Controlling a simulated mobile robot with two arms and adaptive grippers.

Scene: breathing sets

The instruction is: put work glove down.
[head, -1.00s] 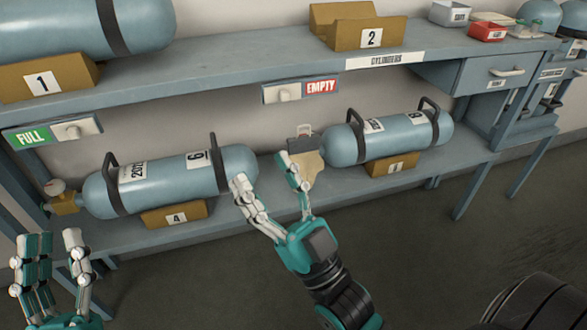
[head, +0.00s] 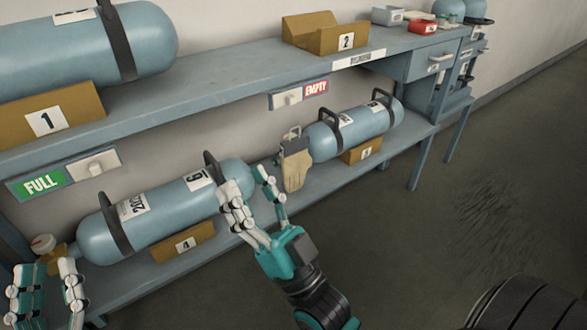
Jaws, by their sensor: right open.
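The tan work glove (head: 296,170) with a grey cuff is at the left end of the right lower cylinder (head: 352,130), fingers pointing down. A metal piece shows above its cuff; I cannot tell whether the glove hangs there or rests on the shelf. My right gripper (head: 247,193) is open and empty, left of the glove and apart from it in the picture, in front of the right end of the left lower cylinder (head: 170,207). My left gripper (head: 48,280) is at the lower left, fingers up and apart, with nothing seen between them.
The lower shelf (head: 325,178) carries both lower cylinders in numbered cradles. The upper shelf (head: 225,80) above it holds a large cylinder (head: 150,40), cradle 2 (head: 325,38) and small bins (head: 425,27). Floor at right is clear.

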